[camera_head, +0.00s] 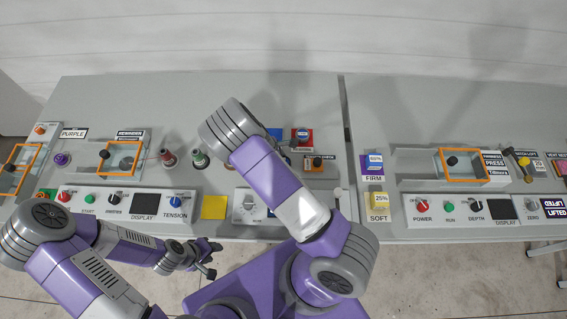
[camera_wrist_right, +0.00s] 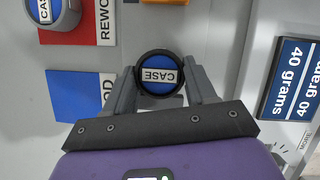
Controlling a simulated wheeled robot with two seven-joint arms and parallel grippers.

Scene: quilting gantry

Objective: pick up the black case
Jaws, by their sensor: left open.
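The black case (camera_wrist_right: 158,68) is round, with a black rim and a blue top labelled CASE. In the right wrist view it sits between the two fingertips of my right gripper (camera_wrist_right: 158,82), which are close against its sides; I cannot tell whether they press on it. In the head view my right arm covers most of that spot, and the right gripper is largely hidden. My left gripper (camera_head: 211,258) is open and empty, low in front of the left bench's front edge, away from the case.
A second, greyer case (camera_wrist_right: 45,10) sits on a red REWORK pad (camera_wrist_right: 75,32). A blue pad (camera_wrist_right: 65,100) lies beside the held spot, and a 40 grams sign (camera_wrist_right: 290,80) is at right. Control panels (camera_head: 130,205) line the bench front.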

